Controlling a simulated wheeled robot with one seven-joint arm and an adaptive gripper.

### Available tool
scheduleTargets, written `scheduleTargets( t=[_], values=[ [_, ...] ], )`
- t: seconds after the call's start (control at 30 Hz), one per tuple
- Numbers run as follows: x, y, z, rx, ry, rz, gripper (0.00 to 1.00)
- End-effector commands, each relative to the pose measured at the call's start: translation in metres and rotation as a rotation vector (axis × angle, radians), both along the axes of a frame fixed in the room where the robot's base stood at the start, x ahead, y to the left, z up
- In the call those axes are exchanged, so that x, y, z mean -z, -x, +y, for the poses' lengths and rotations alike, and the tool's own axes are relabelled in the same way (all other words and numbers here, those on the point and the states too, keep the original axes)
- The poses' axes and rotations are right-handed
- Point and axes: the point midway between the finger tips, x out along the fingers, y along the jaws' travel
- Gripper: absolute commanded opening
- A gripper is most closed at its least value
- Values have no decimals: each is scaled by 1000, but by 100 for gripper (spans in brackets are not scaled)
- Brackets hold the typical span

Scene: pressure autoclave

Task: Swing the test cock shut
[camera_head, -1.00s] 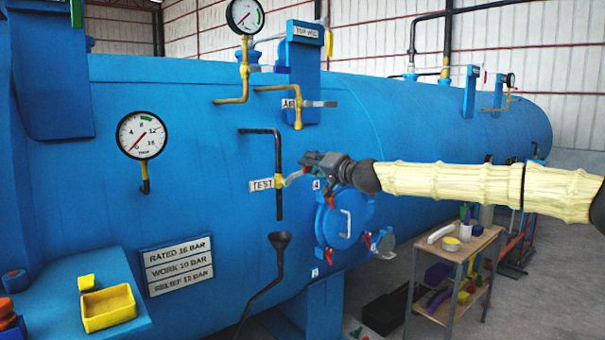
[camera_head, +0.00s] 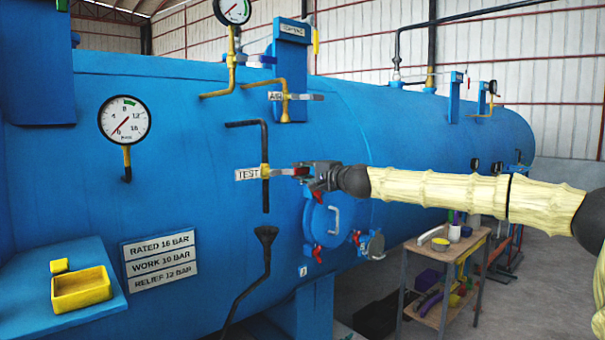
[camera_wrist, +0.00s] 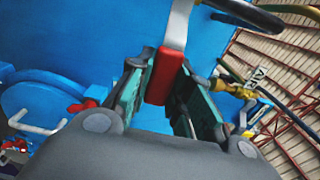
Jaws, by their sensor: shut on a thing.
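The test cock (camera_head: 265,171) has a yellow body on a dark vertical pipe, beside a white TEST label (camera_head: 247,174). Its pale metal lever (camera_head: 281,172) points right, close to level and across the pipe. My gripper (camera_head: 301,171) is at the lever's right end and is shut on its red grip. In the wrist view the red grip (camera_wrist: 165,75) sits between the green-lined fingers of my gripper (camera_wrist: 160,90), with the pale lever (camera_wrist: 179,25) running up from it. The cock's body is hard to make out in the wrist view.
The AIR cock (camera_head: 285,97) is above, with its lever level. A round hatch (camera_head: 325,225) with red clamps is below my gripper. A dark funnel (camera_head: 266,236) stands below the cock. A shelf cart (camera_head: 440,260) is at lower right.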

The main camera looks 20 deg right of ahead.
Motion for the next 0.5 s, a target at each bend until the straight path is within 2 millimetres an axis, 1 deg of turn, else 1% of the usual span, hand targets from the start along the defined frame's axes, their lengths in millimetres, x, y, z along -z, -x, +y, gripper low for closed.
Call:
scheduleTargets(
  t=[0.47,0.5],
  values=[
    [3,0,-1,2,-16,9,0],
    [3,0,-1,2,-16,9,24]
  ],
)
